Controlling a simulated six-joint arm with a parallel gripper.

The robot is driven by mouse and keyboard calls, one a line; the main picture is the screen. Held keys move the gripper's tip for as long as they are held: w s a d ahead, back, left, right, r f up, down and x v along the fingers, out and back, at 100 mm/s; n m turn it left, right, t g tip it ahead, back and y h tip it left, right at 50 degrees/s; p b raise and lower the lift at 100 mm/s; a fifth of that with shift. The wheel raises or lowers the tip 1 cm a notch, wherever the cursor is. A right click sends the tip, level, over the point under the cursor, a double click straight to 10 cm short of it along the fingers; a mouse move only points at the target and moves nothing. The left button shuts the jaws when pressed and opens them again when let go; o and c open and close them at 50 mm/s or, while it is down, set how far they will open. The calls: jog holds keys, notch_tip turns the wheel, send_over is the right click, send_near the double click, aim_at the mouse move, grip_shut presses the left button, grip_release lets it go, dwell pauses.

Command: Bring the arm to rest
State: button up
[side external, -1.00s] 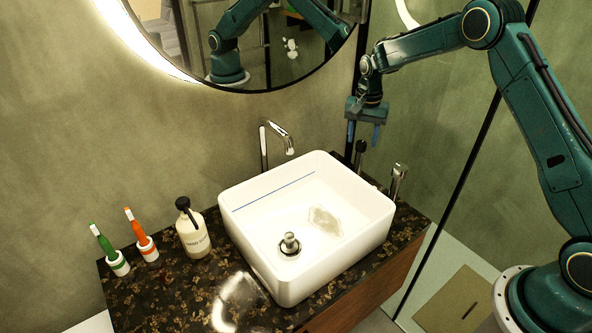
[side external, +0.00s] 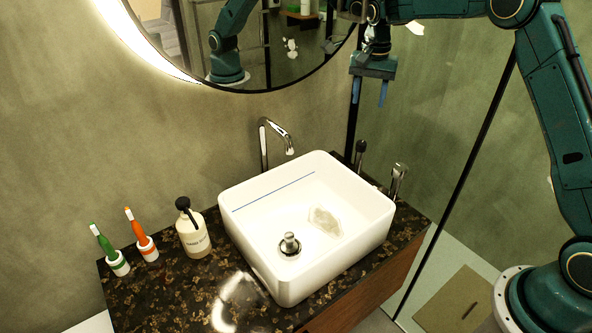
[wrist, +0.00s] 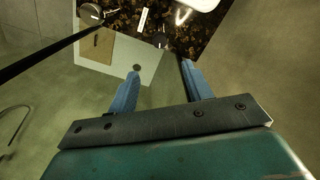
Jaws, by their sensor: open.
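My gripper (side external: 369,90) is open and empty, with its two blue fingers apart and pointing down. In the side external view it hangs high above the back right of the washbasin, in front of the mirror's right edge. In the wrist view the open gripper (wrist: 160,80) has nothing between its fingers, and the floor and counter lie far below. The upper part of my wrist runs near the top edge of the side external view.
A white basin (side external: 243,197) with a drain plug (side external: 290,243) stands on a dark speckled counter (side external: 150,300). A chrome tap (side external: 264,150), soap bottle (side external: 192,232), green toothbrush (side external: 107,245) and orange toothbrush (side external: 137,228) stand around it. A round mirror (side external: 290,70) and black-framed glass are close to my gripper.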

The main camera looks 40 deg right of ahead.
jog(key=shift+a+r, duration=0.1)
jog(key=shift+r, duration=0.05)
jog(key=s+a+r+n+t, duration=0.2)
jog(key=s+a+r+n, duration=0.25)
jog(key=s+r, duration=0.3)
jog(key=s+a+r+n+t, duration=0.1)
jog(key=s+a+r+n, duration=0.2)
jog(key=s+a+r, duration=0.45)
jog(key=s+f+n+t, duration=0.1)
jog(key=s+f, duration=0.1)
jog(key=s, duration=0.9)
jog(key=s+f+n+t, duration=0.1)
jog(key=s+f+n, duration=0.1)
jog(key=s, duration=0.9)
jog(key=shift+f+t, duration=0.3)
jog(key=shift+f, duration=0.1)
